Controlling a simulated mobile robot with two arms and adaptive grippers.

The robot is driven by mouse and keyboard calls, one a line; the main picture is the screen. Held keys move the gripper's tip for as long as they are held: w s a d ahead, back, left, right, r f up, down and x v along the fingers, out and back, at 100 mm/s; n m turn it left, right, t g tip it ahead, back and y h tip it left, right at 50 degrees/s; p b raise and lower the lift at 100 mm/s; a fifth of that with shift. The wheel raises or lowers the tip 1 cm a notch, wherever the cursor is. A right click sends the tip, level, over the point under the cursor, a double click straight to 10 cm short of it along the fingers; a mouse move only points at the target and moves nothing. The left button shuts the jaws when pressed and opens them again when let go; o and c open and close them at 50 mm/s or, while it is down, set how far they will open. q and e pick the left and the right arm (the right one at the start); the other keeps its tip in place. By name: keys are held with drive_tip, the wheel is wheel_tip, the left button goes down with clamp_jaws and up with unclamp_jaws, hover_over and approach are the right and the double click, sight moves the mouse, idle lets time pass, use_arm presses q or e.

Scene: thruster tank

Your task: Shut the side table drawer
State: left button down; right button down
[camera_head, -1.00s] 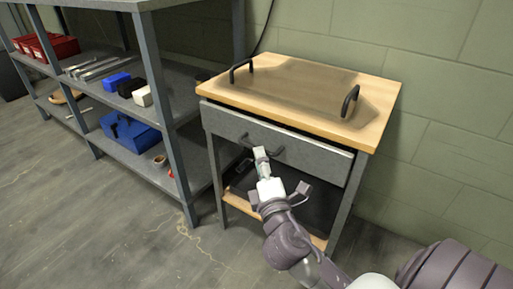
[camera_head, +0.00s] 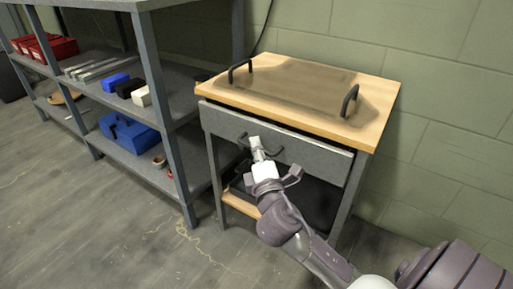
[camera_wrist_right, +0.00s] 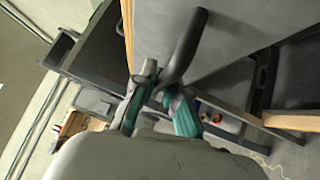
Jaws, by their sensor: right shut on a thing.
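The side table (camera_head: 385,90) has a wooden top and grey legs. Its grey drawer (camera_head: 315,155) has a front that stands slightly out from under the top, with a dark gap above it. My right gripper (camera_head: 256,145) is at the dark drawer handle (camera_head: 275,151), at the handle's left part. In the right wrist view the gripper's teal-sided fingers (camera_wrist_right: 160,100) are closed around the lower end of the curved handle (camera_wrist_right: 187,45), in front of the grey drawer front. My left gripper is not in view.
A grey shelf unit (camera_head: 180,165) stands close on the left, with a blue toolbox (camera_head: 130,134) and red bins (camera_head: 50,48). Two dark handles (camera_head: 349,101) rise from the tabletop. A block wall (camera_head: 445,110) is behind. The floor in front is clear.

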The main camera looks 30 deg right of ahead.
sight(265, 141)
drive_tip(key=d, duration=0.1)
drive_tip(key=w+d+p, duration=0.1)
drive_tip(key=d, duration=0.1)
drive_tip(key=shift+w+d, duration=0.2)
drive_tip(key=shift+d, duration=0.1)
drive_tip(key=c, duration=1.2)
unclamp_jaws()
drive_tip(key=shift+d, duration=0.1)
drive_tip(key=shift+s+a+f, duration=0.15)
drive_tip(key=shift+s+a, duration=0.1)
drive_tip(key=shift+s, duration=0.1)
drive_tip(key=v, duration=1.1)
